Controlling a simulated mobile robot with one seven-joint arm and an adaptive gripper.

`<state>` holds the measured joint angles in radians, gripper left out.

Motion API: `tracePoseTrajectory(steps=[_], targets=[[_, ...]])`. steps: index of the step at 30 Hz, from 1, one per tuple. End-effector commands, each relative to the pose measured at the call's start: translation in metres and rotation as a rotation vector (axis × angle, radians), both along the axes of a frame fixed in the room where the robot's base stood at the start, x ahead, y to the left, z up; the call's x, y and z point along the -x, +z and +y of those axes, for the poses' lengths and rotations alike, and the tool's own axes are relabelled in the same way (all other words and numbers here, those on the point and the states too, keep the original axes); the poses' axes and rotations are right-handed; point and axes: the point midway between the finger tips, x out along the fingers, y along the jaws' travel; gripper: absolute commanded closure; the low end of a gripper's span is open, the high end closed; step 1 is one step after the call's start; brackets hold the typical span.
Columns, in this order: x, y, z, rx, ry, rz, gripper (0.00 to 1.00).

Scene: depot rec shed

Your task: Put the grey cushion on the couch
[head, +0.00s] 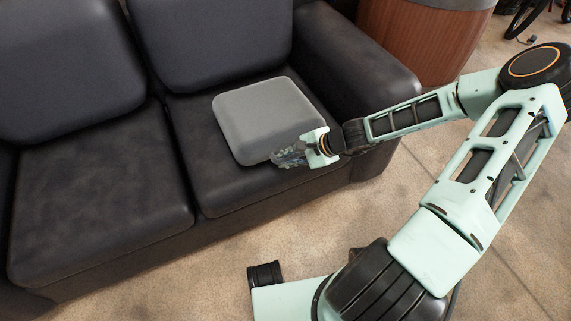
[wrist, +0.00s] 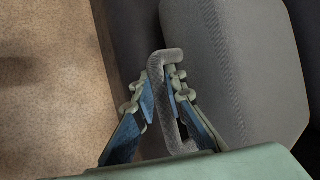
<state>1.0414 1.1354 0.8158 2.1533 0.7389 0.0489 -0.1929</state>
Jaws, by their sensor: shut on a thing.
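The grey cushion (head: 267,115) is a rounded square over the right seat of the dark couch (head: 95,185). In the head view I cannot tell whether it rests on the seat or hangs just above it. My gripper (head: 285,157) is at the cushion's near right edge. In the wrist view my gripper (wrist: 160,95) is shut on a grey loop handle at the side of the cushion (wrist: 235,65). One finger is on each side of the loop. Part of the cushion's near edge is hidden by my gripper in the head view.
The couch's right armrest (head: 365,65) stands just behind and right of the cushion. A wooden round bin or planter (head: 425,40) stands beyond it. The left seat (head: 95,200) is bare. Open floor (head: 195,270) lies in front of the couch.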

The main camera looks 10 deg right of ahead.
Motion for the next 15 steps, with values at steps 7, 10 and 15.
tracePoseTrajectory(steps=[7,10,15], targets=[[-0.0004,-0.0163,-0.0005,0.001,0.0,-0.002,1.0],[0.0002,-0.0168,-0.001,0.0,-0.002,0.001,0.85],[0.0001,-0.0165,-0.0008,0.0,-0.001,0.0,0.71]])
